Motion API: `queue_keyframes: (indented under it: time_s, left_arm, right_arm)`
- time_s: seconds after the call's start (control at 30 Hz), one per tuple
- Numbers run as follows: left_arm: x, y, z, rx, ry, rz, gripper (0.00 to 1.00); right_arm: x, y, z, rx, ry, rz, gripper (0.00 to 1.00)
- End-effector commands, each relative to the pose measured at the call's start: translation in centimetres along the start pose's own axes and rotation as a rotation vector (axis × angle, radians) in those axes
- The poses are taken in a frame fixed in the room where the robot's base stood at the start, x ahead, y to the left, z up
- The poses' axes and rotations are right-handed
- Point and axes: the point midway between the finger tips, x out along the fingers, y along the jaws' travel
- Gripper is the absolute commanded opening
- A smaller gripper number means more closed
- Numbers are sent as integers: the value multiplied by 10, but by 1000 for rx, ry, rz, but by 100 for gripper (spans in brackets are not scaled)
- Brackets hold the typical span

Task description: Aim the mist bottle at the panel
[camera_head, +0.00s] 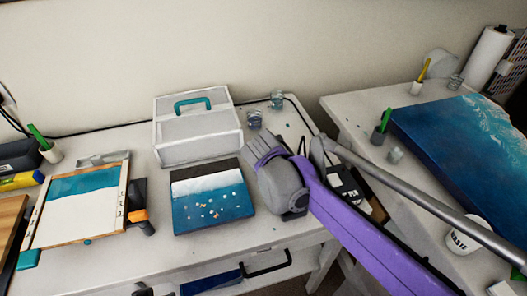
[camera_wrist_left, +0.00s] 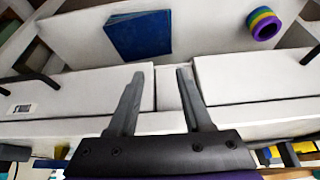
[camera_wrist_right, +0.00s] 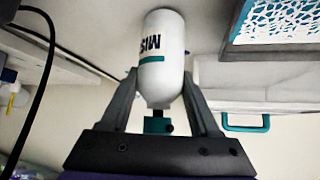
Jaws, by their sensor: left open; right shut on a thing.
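The mist bottle (camera_wrist_right: 164,58) is white with dark lettering, a teal band and a teal part (camera_wrist_right: 158,124) at its lower end in the right wrist view. My right gripper (camera_wrist_right: 158,85) is shut on it. In the head view my right wrist hides the bottle. A blue-and-white panel (camera_head: 212,205) with pale specks lies on the table, left of that wrist. A larger blue panel with white foam streaks (camera_head: 470,140) lies on the right-hand table. I cannot tell which is meant. My left gripper (camera_wrist_left: 160,85) is open and empty in front of white drawer fronts.
A white toolbox (camera_head: 197,130) with a teal handle stands behind the smaller panel. A framed board (camera_head: 75,205) lies at left. Small glasses (camera_head: 255,119) stand near the toolbox. A waste cup (camera_head: 465,235) is at right. A drawer below holds a blue book (camera_wrist_left: 140,35) and tape (camera_wrist_left: 263,24).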

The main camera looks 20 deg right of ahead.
Motion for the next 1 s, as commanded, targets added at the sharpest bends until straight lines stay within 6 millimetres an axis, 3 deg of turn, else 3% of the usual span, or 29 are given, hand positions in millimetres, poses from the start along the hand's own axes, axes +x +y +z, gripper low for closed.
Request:
queue_keyframes:
  time_s: [0.37, 0.4, 0.53, 0.87, 1.0]
  left_arm:
    - [2, 0, 1, 0, -1, 0, 50]
    - [1, 0, 1, 0, 0, 0, 50]
    - [1, 0, 1, 0, 0, 0, 50]
    - [0, 0, 0, 0, 0, 0, 50]
    - [-2, 0, -1, 0, 1, 0, 50]
  right_arm:
    - [4, 0, 3, 0, 0, 0, 0]
    - [3, 0, 3, 0, 0, 0, 70]
    - [3, 0, 3, 0, 0, 0, 92]
    - [1, 0, 0, 0, 0, 0, 92]
    - [-15, 0, 0, -1, 0, -1, 92]
